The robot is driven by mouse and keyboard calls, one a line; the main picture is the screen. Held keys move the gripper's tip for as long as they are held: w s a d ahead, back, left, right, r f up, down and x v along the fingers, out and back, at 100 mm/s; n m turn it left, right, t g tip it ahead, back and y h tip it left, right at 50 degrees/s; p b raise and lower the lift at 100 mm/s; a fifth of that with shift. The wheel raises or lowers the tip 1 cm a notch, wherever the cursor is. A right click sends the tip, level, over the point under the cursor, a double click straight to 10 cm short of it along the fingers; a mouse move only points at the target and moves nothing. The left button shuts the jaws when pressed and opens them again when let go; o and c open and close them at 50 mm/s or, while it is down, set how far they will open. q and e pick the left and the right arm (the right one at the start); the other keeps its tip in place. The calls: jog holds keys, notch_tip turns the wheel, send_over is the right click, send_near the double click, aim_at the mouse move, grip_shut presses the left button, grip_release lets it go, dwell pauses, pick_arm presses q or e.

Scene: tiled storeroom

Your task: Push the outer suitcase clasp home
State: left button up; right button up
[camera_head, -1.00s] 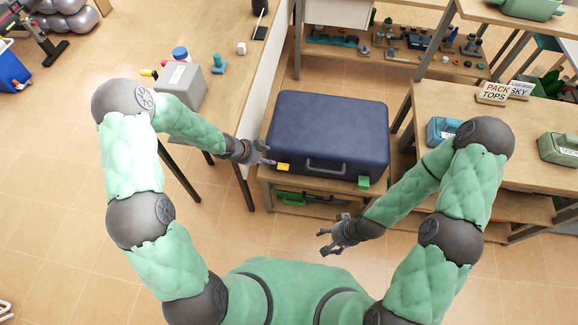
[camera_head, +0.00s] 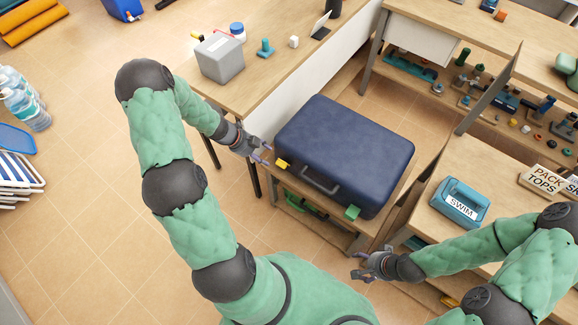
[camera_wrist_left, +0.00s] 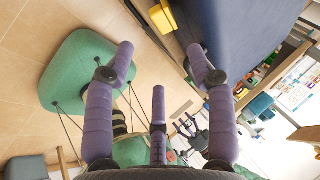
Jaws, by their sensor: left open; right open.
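A dark blue suitcase (camera_head: 350,140) lies flat on a low wooden stand, its dark handle (camera_head: 318,183) facing me. A yellow clasp (camera_head: 282,164) sits at the left of the handle and a green clasp (camera_head: 352,212) at the right; both stick out from the front. My left gripper (camera_head: 264,150) is open, empty and just left of the yellow clasp. My right gripper (camera_head: 364,266) is open and empty, in front of the green clasp.
A wooden table at the left holds a grey box (camera_head: 219,58). A low table at the right carries a blue case labelled SWIM (camera_head: 459,203) and sign blocks (camera_head: 543,180). A green item (camera_head: 305,204) is on the shelf under the suitcase. Open tiled floor (camera_head: 100,220) lies at the left.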

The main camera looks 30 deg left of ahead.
aim_at(282, 162)
pick_arm(q)
jog(key=b+x, duration=0.5)
jog(key=x, duration=0.5)
jog(key=shift+f, duration=0.3)
jog(key=c, duration=1)
jog(key=w+r+g+p, duration=0.1)
jog(key=g+p, duration=0.1)
jog(key=p, duration=1.4)
jog(key=shift+w+r+n, duration=0.3)
jog(key=shift+f+g+p, duration=0.2)
jog(key=shift+g+p, duration=0.1)
jog(key=shift+p, duration=0.35)
